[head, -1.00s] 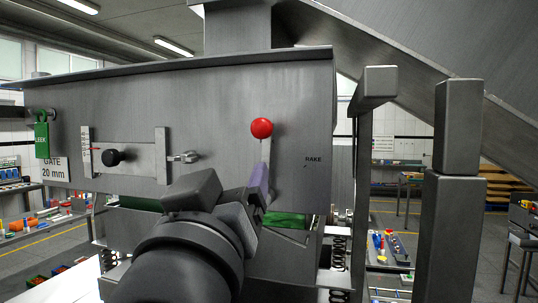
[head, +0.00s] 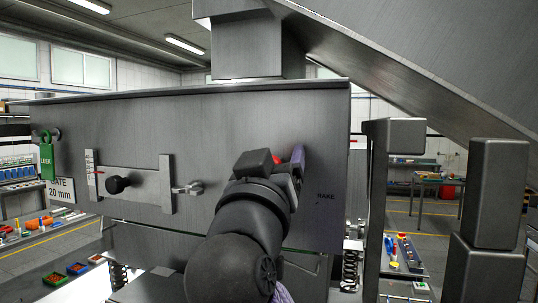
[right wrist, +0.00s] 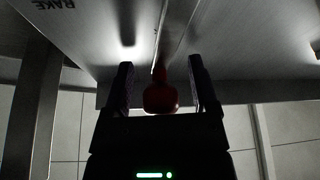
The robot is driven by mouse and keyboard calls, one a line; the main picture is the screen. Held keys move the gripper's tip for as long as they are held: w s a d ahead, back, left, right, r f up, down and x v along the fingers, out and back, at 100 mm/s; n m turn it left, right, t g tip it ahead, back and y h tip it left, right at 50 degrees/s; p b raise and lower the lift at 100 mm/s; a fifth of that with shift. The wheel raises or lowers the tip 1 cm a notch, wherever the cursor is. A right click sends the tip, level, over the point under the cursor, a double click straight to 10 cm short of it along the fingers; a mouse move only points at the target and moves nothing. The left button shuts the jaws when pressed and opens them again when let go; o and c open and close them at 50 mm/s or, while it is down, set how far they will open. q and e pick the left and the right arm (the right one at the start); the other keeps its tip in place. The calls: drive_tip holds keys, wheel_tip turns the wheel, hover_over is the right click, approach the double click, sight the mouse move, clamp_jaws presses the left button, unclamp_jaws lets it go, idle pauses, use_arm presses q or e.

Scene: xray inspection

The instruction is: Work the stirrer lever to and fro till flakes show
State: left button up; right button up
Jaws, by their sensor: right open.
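The stirrer lever, labelled RAKE (head: 325,196), stands on the front of the grey metal machine. Its red ball knob (head: 278,160) is mostly hidden behind my right gripper (head: 290,164) in the head view. In the right wrist view the dark red knob (right wrist: 160,98) lies between the two open fingers of my right gripper (right wrist: 161,80), with a gap on each side. The lever's shaft is largely hidden. My left gripper is not in view. No flakes are visible.
A gate slide with a black knob (head: 118,184) and a green LEEK tag (head: 46,161) are on the panel's left. A grey post (head: 497,200) stands at right, with a sloping chute (head: 430,60) above. Benches with parts lie beyond.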

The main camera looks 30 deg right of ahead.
drive_tip(key=shift+w+d, duration=0.1)
drive_tip(key=shift+c, duration=1.4)
clamp_jaws()
